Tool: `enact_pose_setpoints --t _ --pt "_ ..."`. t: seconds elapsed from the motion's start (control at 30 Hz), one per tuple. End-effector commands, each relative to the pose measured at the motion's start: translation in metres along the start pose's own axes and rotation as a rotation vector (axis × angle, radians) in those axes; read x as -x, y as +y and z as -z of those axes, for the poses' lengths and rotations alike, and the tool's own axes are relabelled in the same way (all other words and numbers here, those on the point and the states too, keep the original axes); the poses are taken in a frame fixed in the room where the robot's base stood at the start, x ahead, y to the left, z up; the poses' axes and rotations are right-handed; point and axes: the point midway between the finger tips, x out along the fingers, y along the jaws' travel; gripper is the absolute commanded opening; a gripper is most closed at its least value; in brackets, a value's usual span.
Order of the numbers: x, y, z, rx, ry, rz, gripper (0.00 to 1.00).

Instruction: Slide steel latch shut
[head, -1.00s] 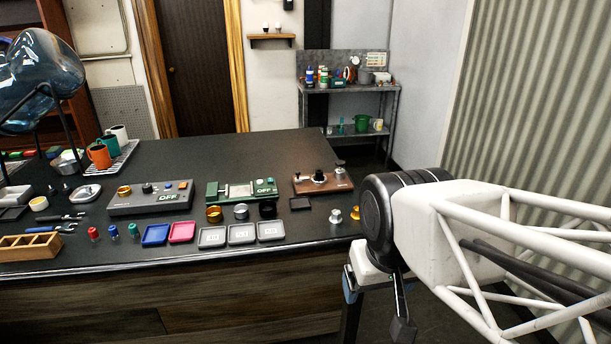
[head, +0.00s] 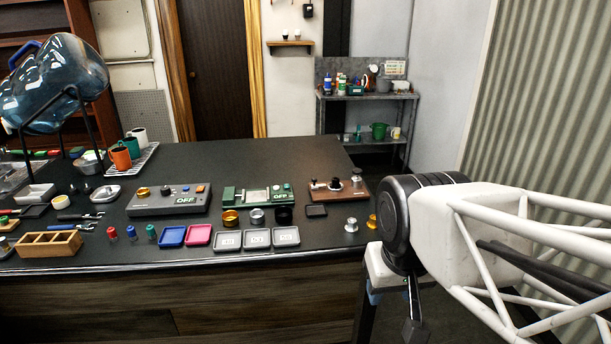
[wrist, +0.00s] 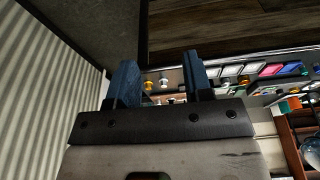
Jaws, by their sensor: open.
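A brown wooden block (head: 325,196) with a dark knob and small metal parts lies toward the right end of the dark bench. A steel-coloured piece (head: 357,183) sits at its right end; I cannot tell whether this is the latch. A green unit (head: 231,195) with a pale panel and an OFF sign is left of it. My gripper's two blue fingers show in the wrist view (wrist: 160,64), spread apart with nothing between them. In the head view my arm hides most of the gripper, which is off the bench's right front, apart from the block.
The bench (head: 250,155) is clear at the back. A grey unit (head: 165,202), grey trays (head: 257,238), coloured dishes (head: 172,237) and a wooden box (head: 48,245) crowd its front. A steel knob (head: 351,225) and a brass knob stand near the right edge, close to my arm.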

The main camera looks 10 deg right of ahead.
Motion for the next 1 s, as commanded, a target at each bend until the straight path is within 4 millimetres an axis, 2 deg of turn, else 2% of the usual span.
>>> enact_pose_setpoints --t 0.27,0.67,1.0 --pt "0.009 -0.002 0.048 -0.054 -0.019 0.000 0.46" --pt "0.016 -0.006 0.146 -0.166 -0.053 -0.003 0.46" --pt "0.008 -0.010 0.230 -0.261 -0.082 -0.009 0.46"
